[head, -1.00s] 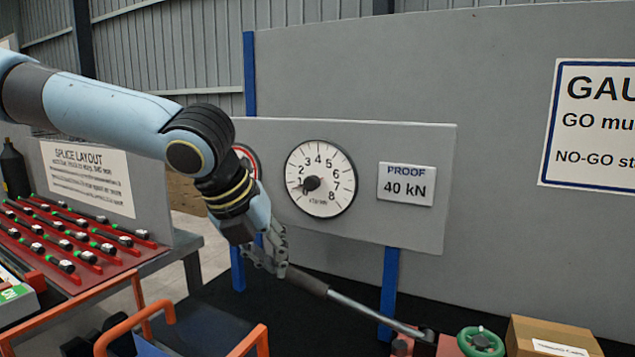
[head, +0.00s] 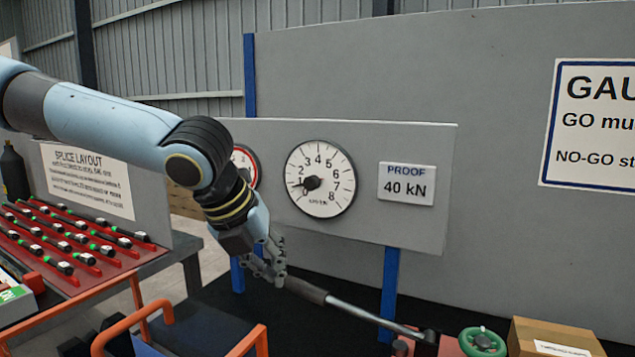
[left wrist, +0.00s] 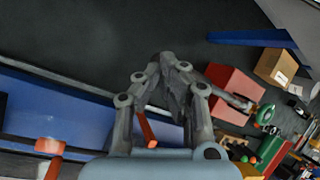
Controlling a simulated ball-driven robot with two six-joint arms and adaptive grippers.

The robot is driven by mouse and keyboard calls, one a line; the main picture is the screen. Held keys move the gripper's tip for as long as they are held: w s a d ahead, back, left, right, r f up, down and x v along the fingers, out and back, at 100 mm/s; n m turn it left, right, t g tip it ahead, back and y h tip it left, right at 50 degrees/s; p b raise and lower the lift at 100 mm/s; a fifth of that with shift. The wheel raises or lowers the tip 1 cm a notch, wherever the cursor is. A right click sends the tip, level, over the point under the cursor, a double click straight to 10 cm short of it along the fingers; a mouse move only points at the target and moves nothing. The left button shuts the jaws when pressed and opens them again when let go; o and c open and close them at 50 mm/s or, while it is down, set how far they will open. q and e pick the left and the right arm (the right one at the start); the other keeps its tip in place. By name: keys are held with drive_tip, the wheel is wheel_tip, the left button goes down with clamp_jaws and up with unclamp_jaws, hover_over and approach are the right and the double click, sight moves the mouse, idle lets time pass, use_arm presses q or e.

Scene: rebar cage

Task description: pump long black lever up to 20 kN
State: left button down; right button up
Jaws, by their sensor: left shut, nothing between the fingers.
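The long lever (head: 365,313) has a dark grip (head: 306,290) and a grey rod running down right to the red pump body (head: 450,345). My left gripper (head: 276,277) is shut and empty, at the free end of the grip; I cannot tell if it touches. In the left wrist view its fingers (left wrist: 178,68) meet at the tips, with the red pump body (left wrist: 236,88) beyond. My right gripper is not in view.
A "PROOF 40 kN" plate (head: 406,185) is right of the gauge. A green handwheel (head: 481,342) and cardboard box (head: 553,338) stand right of the lever. Orange rails (head: 130,325) lie at front left, below my arm. A red rack (head: 70,240) of bars is at left.

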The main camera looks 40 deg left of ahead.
use_arm(q)
drive_tip(key=shift+a+f, duration=0.1)
drive_tip(key=shift+f, duration=0.45)
drive_tip(key=shift+f+b, duration=0.7)
drive_tip(key=shift+b, duration=0.05)
drive_tip(key=shift+f, duration=0.1)
wheel_tip(320, 180, up, 11)
drive_tip(key=d+p, duration=0.1)
drive_tip(key=d, duration=0.2)
drive_tip(key=shift+w+p, duration=0.3)
drive_tip(key=shift+w, duration=0.15)
drive_tip(key=shift+s+a+f, duration=0.1)
idle(0.3)
